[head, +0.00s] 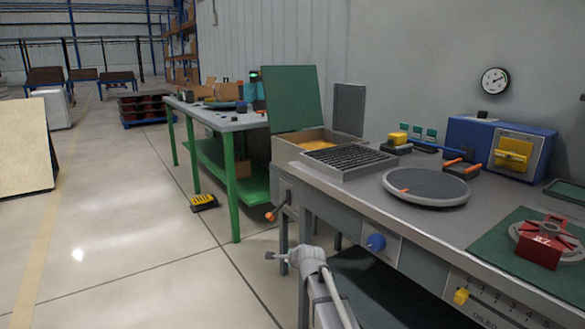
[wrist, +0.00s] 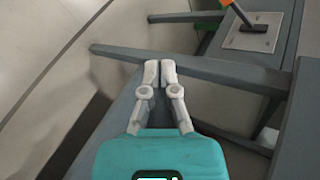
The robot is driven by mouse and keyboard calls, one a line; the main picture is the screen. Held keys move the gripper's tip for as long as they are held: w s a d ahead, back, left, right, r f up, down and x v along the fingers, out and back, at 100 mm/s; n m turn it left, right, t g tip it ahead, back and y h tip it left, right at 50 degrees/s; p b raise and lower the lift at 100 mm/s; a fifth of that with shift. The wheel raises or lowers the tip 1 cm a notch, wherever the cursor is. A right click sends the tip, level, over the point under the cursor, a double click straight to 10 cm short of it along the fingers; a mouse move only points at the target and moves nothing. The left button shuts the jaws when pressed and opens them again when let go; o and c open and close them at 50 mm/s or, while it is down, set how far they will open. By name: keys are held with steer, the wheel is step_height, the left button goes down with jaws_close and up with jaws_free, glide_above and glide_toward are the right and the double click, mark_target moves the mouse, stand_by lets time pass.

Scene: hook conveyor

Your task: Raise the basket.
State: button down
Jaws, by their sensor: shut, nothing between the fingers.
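No thing that I can surely call the basket shows in either view. A shallow grey tray with a dark grid (head: 346,162) sits on the workbench, but I cannot tell if it is the basket. A lever with an orange handle (head: 271,215) sticks out from the bench's left end. In the wrist view a dark lever foot with an orange handle (wrist: 236,10) stands on a grey plate (wrist: 272,32). My gripper (head: 270,256) is low beside the bench's left end, below the orange lever. In the wrist view my gripper (wrist: 160,68) is shut and empty, its fingertips together above grey frame bars.
The workbench (head: 365,205) carries a round plate (head: 428,187), a blue box (head: 480,140) and a red fixture (head: 541,248). A blue knob (head: 376,242) and a yellow slider (head: 461,296) are on its front. A green-legged table (head: 232,123) stands behind. The left floor is open.

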steer(key=s+d+r+n+g+h+p, duration=0.1)
steer(key=s+d+r+n+g+p, duration=0.2)
steer(key=s+r+p, duration=0.7)
steer(key=s+d+r+n+g+h+p, duration=0.2)
steer(key=s+d+r+n+p, duration=0.5)
steer(key=p, duration=0.7)
steer(key=s+d+r+n+g+h+p, duration=0.1)
steer(key=s+d+r+n+g+p, duration=0.3)
steer(key=s+r+p, duration=0.8)
steer(key=s+d+r+n, duration=0.1)
steer(key=s+d+n, duration=0.1)
steer(key=d, duration=0.2)
steer(key=shift+d+r+g, duration=0.15)
steer(key=shift+g, duration=0.25)
